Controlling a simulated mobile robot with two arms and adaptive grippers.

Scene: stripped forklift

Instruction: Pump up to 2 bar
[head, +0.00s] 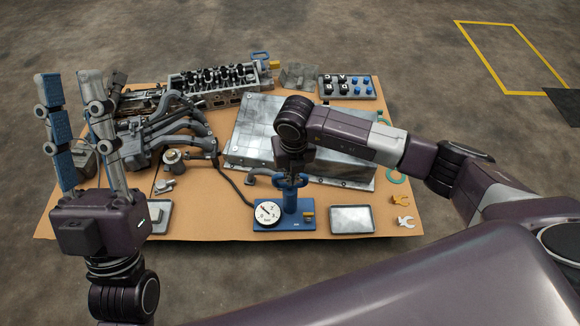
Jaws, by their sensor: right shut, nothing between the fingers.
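The blue hand pump (290,203) stands upright on a blue base plate near the front of the cardboard mat. Its round white dial gauge (267,213) sits at the left of the base, the needle too small to read. A dark hose runs from the pump up to the left. My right gripper (291,173) points down, shut and empty, directly over the pump's blue handle (299,182). Its fingers are largely hidden, and I cannot tell whether they touch the handle. My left gripper (68,82) points upward at the left, fingers spread, open and empty, away from the pump.
A cylinder head (213,84), pipes and a large grey metal pan (247,133) cover the mat (205,222) behind the pump. A grey tray (352,220) lies right of it. A socket tray (346,87) is at the back. The floor around is clear.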

